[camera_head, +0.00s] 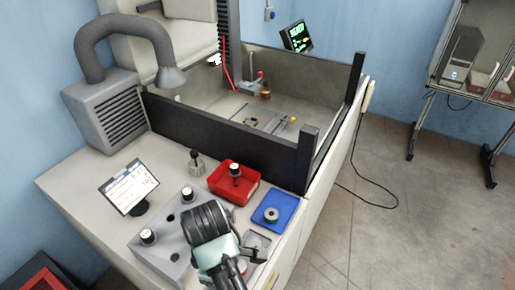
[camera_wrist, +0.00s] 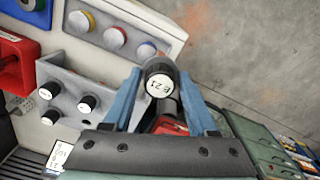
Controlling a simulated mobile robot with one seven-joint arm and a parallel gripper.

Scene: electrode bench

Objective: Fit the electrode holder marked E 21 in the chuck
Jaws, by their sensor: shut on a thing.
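In the wrist view, my gripper (camera_wrist: 160,95) has its two blue fingers shut on the electrode holder marked E 21 (camera_wrist: 159,85). The holder's white, labelled end faces the camera; its lower part is mostly hidden. In the head view, my dark arm reaches over the front of the bench beside the grey rack (camera_head: 165,265), and I cannot make out the held holder there. A dark column (camera_head: 230,45) with a red cable stands over the machine's tank (camera_head: 285,115). I cannot clearly tell the chuck at this distance.
A red bin (camera_head: 222,190) holds another. A blue tray (camera_head: 262,222) holds a round part. A small screen (camera_head: 128,187) stands at left. The tank's dark front wall (camera_head: 225,140) separates bench and tank.

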